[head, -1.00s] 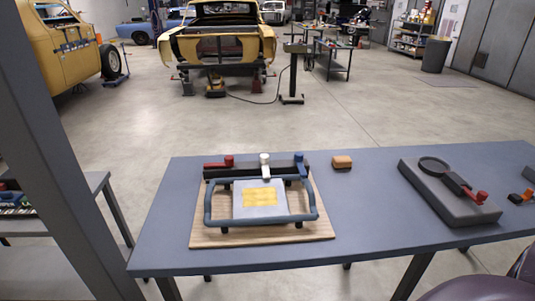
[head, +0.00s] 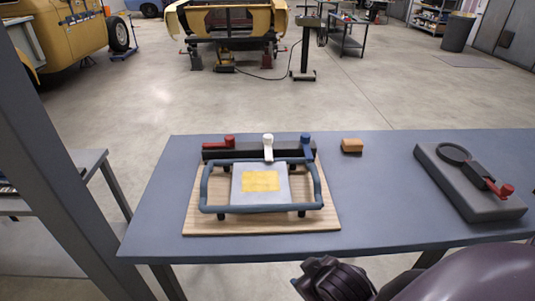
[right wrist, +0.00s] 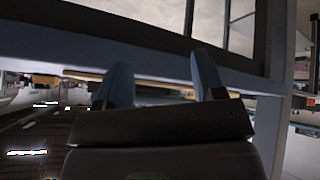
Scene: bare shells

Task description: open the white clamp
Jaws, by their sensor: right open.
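The white clamp (head: 268,147) sits in the middle of a black bar at the back of a wooden board (head: 210,227). Its white lever runs down from the bar toward the frame. A red clamp (head: 229,141) is to its left and a blue clamp (head: 305,144) to its right. A blue tubular frame (head: 262,209) lies around a grey plate with a yellow patch. My right arm enters the head view at lower right, in front of the table. My right gripper (right wrist: 163,76) shows two separate blue fingers with nothing between them. My left gripper is not in view.
The blue-grey table (head: 385,205) has clear room right of the board. A small orange-brown block (head: 351,146) lies near the back. A dark grey base (head: 470,190) with a black ring and red-knobbed clamp stands at right. A grey post (head: 55,170) rises at left.

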